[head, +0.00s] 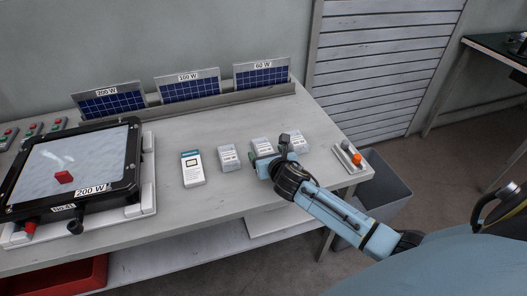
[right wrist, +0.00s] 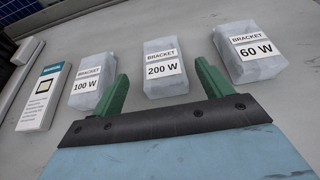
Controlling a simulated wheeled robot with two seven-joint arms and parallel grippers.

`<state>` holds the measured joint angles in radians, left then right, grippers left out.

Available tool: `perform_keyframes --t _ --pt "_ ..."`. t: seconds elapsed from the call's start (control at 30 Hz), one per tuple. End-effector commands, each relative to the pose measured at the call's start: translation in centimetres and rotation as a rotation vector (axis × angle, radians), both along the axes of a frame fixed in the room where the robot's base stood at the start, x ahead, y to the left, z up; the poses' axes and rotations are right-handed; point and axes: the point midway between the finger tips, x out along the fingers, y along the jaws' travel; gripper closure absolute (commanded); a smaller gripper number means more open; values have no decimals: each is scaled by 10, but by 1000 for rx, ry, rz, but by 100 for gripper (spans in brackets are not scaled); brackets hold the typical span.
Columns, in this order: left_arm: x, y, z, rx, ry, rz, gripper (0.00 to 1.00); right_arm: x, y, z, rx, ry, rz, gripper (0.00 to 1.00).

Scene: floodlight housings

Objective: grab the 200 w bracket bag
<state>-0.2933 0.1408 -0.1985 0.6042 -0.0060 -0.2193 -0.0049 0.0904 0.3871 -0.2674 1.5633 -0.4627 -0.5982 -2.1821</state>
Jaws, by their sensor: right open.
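The 200 W bracket bag (right wrist: 165,68) is a pale grey bag with a white label, the middle of three bags lying on the table. It also shows in the head view (head: 262,145), partly behind my right gripper (head: 279,158). In the right wrist view, the green fingers of my right gripper (right wrist: 161,70) are spread apart and empty. The bag lies ahead, between the line of the two fingers. The 100 W bag (right wrist: 88,88) is to its left and the 60 W bag (right wrist: 250,52) to its right. My left gripper is not in view.
A manual box (head: 192,168) lies left of the bags. A floodlight housing labelled 200 W (head: 128,165) rests on a white stand at the left. Solar panels (head: 188,86) line the table's back. A small tray with an orange knob (head: 350,158) sits at the right edge, beside a grey bin (head: 385,185).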

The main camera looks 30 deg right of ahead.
Motion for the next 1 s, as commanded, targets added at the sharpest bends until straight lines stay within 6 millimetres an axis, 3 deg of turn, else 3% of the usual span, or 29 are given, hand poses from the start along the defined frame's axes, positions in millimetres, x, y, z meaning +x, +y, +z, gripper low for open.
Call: perform_keyframes --t 0.3,0.6,1.0 --pt "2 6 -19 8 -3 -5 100 37 -13 -18 2 -1 -1 22" --pt "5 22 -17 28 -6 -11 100 40 -13 -19 2 -1 0 22" --pt "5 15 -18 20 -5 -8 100 40 -13 -19 1 0 1 73"
